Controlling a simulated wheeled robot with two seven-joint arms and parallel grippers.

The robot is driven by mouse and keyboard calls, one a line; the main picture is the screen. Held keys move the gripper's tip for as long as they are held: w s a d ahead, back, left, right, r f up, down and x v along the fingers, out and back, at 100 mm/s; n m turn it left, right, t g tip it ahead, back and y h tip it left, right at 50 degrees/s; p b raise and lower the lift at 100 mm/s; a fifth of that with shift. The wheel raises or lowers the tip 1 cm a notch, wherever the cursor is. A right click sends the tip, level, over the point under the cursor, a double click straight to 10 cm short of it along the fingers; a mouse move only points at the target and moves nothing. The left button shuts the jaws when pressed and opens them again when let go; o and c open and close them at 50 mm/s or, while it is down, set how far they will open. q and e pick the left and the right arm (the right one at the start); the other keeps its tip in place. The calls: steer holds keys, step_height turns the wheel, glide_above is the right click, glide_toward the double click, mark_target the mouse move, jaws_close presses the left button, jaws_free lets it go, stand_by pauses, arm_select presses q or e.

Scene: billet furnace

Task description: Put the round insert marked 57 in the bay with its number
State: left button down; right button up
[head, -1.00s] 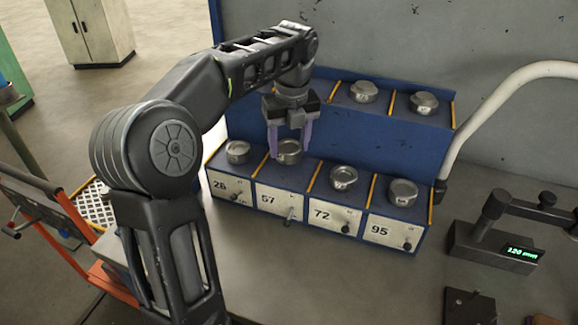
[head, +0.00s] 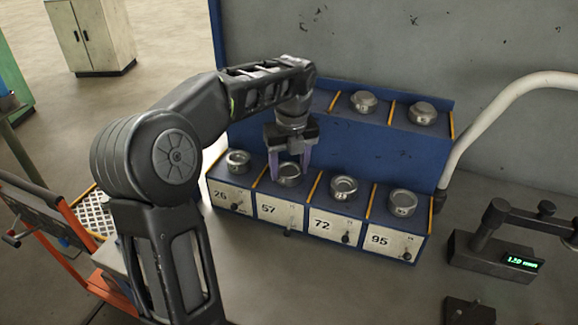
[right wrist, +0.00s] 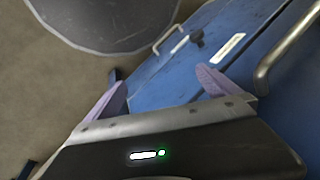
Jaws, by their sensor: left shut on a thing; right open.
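The round metal insert (head: 289,174) sits in the bay labelled 57 (head: 281,211) on the blue rack's front row; a mark on the insert itself is too small to read. My left gripper (head: 290,176) points down with its purple fingers shut on either side of this insert. My right gripper (right wrist: 160,95) shows in the right wrist view, its purple fingers apart with nothing between them; it is not visible in the head view.
Round metal inserts sit in bays 26 (head: 238,162), 72 (head: 343,188) and 95 (head: 402,202). Two more stand on the upper shelf (head: 363,101). A gauge with a green display (head: 497,255) stands at right. Bare bench lies before the rack.

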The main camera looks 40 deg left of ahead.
mark_target(289, 170)
arm_select(q)
steer(key=shift+f, duration=0.1)
steer(key=shift+c, duration=2.4)
jaws_free()
steer(key=r, duration=0.4)
steer(key=shift+s+d+r, duration=0.1)
steer(key=shift+d+r, duration=0.1)
step_height(289, 170, up, 3)
steer(key=shift+s+d+f+p, duration=0.1)
steer(key=shift+d+p, duration=0.05)
steer(key=shift+p, duration=0.65)
steer(key=shift+s+r+p, duration=0.1)
steer(key=shift+r+p, duration=0.2)
steer(key=shift+r, duration=0.05)
steer(key=shift+f, duration=0.1)
